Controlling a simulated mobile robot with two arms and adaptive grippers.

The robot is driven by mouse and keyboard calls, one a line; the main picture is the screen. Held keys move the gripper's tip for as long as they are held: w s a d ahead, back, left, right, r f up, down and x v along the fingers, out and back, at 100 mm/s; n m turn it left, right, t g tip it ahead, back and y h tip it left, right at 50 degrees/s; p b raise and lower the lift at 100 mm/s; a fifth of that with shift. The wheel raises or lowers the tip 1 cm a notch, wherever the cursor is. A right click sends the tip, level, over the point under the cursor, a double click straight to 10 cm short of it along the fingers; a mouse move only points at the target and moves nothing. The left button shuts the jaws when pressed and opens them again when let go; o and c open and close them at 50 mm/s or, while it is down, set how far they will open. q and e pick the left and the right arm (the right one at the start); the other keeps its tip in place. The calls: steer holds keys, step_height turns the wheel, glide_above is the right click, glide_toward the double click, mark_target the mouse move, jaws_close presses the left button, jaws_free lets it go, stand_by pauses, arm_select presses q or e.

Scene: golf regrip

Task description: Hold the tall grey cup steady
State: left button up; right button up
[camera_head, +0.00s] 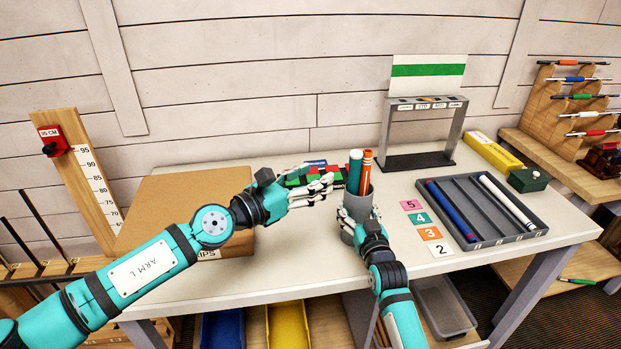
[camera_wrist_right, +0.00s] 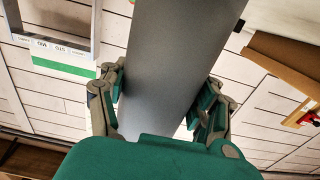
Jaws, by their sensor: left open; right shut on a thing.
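The tall grey cup (camera_head: 357,203) stands upright on the table near its middle. A green grip and an orange grip (camera_head: 366,170) stick up out of it. My right gripper (camera_head: 352,222) is shut on the cup's side; in the right wrist view the cup (camera_wrist_right: 178,65) fills the space between the fingers (camera_wrist_right: 165,100). My left gripper (camera_head: 326,183) is open just left of the cup's upper part. I cannot tell whether its fingertips touch the cup.
A cardboard box (camera_head: 170,205) stands at left, with red and green things (camera_head: 305,172) behind my left gripper. Number cards (camera_head: 428,233) and a dark tray (camera_head: 485,207) with blue and white grips lie to the right. A grey stand (camera_head: 452,130) is at the back.

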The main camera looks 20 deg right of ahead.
steer(key=o, duration=1.3)
steer(key=shift+s, duration=0.1)
